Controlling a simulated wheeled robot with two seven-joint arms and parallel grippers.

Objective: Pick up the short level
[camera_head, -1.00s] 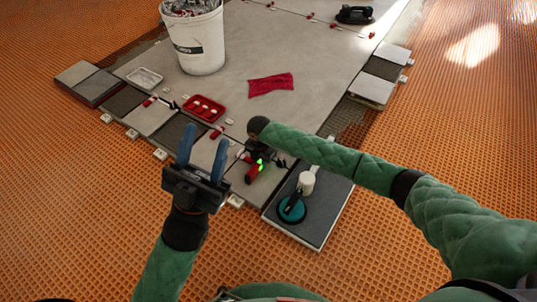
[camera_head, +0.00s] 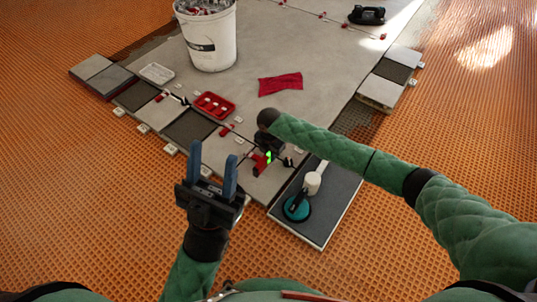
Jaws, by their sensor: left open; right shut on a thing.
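The short level appears to be the small red bar (camera_head: 260,166) at the front corner of the tiled floor, partly hidden by my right gripper. My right gripper (camera_head: 267,158), with green lights, reaches in from the right and is shut on this red bar. I cannot tell whether the bar is lifted off the tile. My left gripper (camera_head: 212,170) has blue fingers pointing up, spread apart and empty. It is to the left of the red bar and nearer to me.
A teal suction cup (camera_head: 297,209) and a white cylinder (camera_head: 312,183) are on a dark grey tile (camera_head: 326,222) at front right. A red tray (camera_head: 214,105), a white tray (camera_head: 156,73), a red cloth (camera_head: 280,83) and a white bucket (camera_head: 211,45) stand beyond. Orange matting (camera_head: 90,200) surrounds the tiles.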

